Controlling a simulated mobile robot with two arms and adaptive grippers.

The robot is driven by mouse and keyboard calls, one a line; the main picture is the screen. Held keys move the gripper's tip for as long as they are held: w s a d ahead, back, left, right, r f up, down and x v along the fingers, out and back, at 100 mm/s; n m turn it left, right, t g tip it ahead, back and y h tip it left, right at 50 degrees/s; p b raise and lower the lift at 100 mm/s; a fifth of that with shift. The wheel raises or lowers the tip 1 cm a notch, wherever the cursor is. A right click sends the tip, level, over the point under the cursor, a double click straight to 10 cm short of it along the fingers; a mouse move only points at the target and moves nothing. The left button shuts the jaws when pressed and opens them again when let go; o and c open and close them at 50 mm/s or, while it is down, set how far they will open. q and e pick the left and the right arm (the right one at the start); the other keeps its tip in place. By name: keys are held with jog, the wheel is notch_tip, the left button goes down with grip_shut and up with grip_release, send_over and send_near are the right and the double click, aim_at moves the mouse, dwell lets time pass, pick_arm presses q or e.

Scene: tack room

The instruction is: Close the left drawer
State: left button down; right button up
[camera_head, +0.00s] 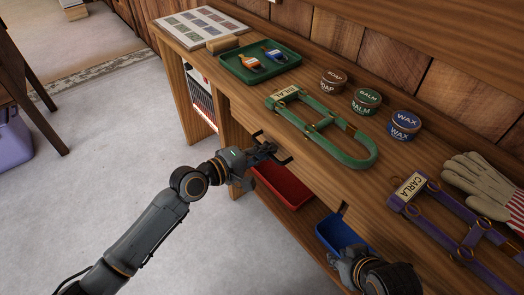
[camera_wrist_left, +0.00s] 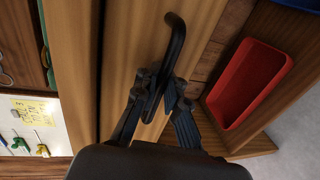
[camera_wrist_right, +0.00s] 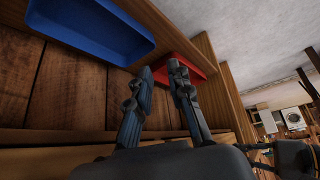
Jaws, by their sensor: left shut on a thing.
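The left drawer is in the front of the wooden bench, and its front (camera_wrist_left: 135,50) fills the middle of the left wrist view. Its dark bar handle (camera_wrist_left: 176,35) stands out from that front. My left gripper (camera_head: 268,150) is shut on the handle, with a finger on either side of it (camera_wrist_left: 155,88). A dark gap runs along the drawer front's edge; how far the drawer stands out is hard to tell. My right gripper (camera_head: 346,262) is low at the bench's front, empty, its fingers a little apart in the right wrist view (camera_wrist_right: 163,68).
Under the bench are a red bin (camera_head: 285,185) and a blue bin (camera_head: 342,235). The bench top holds a green tray (camera_head: 285,62), a green halter (camera_head: 345,150), several tins, gloves (camera_head: 480,180) and a purple halter (camera_head: 440,232).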

pick_arm(q)
jog(key=shift+r, duration=0.1)
jog(key=c, duration=1.7)
grip_release()
jog(key=v, duration=1.2)
